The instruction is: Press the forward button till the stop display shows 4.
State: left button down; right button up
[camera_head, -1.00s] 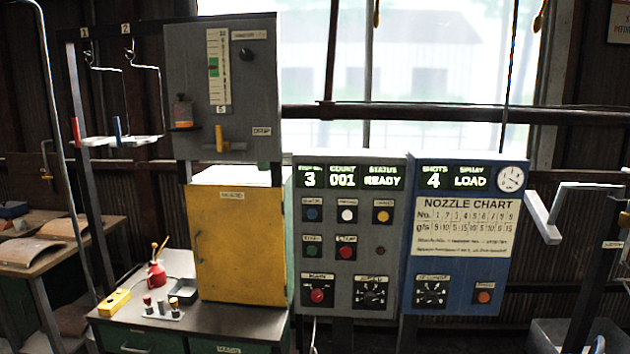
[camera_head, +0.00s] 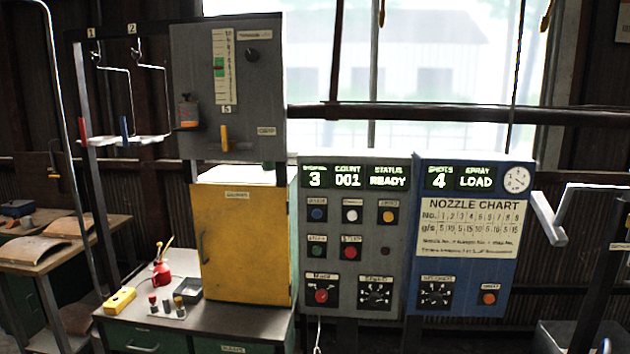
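The grey control panel (camera_head: 347,262) stands at the middle right. Its leftmost display (camera_head: 315,179) shows 3, with a small blurred label above it. Beside it the count display (camera_head: 347,179) reads 001 and the status display (camera_head: 387,179) reads READY. Below are a blue button (camera_head: 317,214), a white button (camera_head: 352,215), a yellow button (camera_head: 388,216), a green button (camera_head: 317,252) and a red button (camera_head: 350,253). Their labels are too small to read surely, so I cannot tell which is forward. Neither of my grippers is in view.
The blue panel (camera_head: 462,304) on the right shows 4 under shots and LOAD under spray. A yellow cabinet (camera_head: 240,250) stands left of the grey panel on a bench with a red oil can (camera_head: 161,273). Two numbered hooks (camera_head: 118,68) hang at upper left.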

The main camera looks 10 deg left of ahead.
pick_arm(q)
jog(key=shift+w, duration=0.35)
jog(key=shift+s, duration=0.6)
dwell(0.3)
